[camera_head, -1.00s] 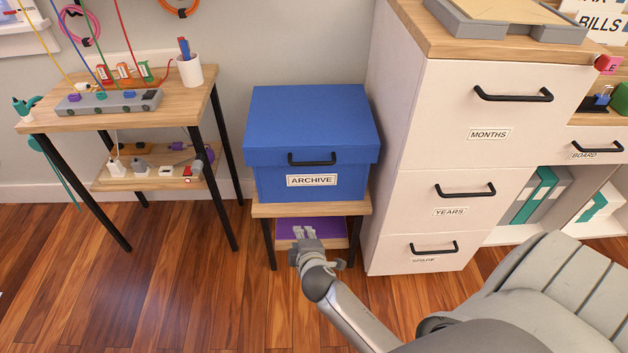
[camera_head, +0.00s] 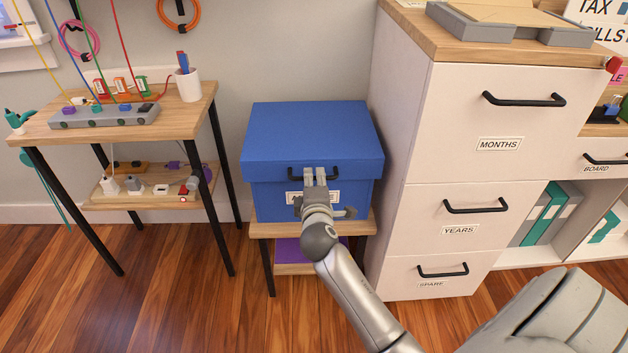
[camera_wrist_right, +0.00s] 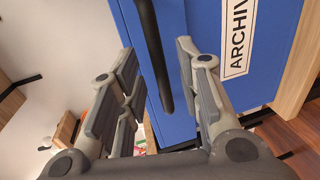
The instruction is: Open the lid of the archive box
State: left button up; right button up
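The blue archive box (camera_head: 312,130) has its lid down and stands on a small wooden stand (camera_head: 358,228). A black handle (camera_head: 296,175) is on the front of the lid; it also shows in the right wrist view (camera_wrist_right: 152,50). My right gripper (camera_head: 315,177) is in front of the box at the handle and covers part of the ARCHIVE label. In the right wrist view my right gripper (camera_wrist_right: 155,82) is open, its fingers apart with the handle lying between them. I cannot tell whether they touch it. My left gripper is not in view.
A white drawer cabinet (camera_head: 490,150) stands close on the right of the box. A wooden table (camera_head: 190,105) with a power strip (camera_head: 105,117) and cables is on the left. A grey chair (camera_head: 550,320) is at the lower right.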

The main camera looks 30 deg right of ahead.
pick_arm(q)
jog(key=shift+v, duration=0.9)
pick_arm(e)
jog(key=shift+x, duration=1.3)
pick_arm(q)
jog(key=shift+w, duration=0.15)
pick_arm(e)
jog(key=shift+c, duration=0.2)
grip_shut()
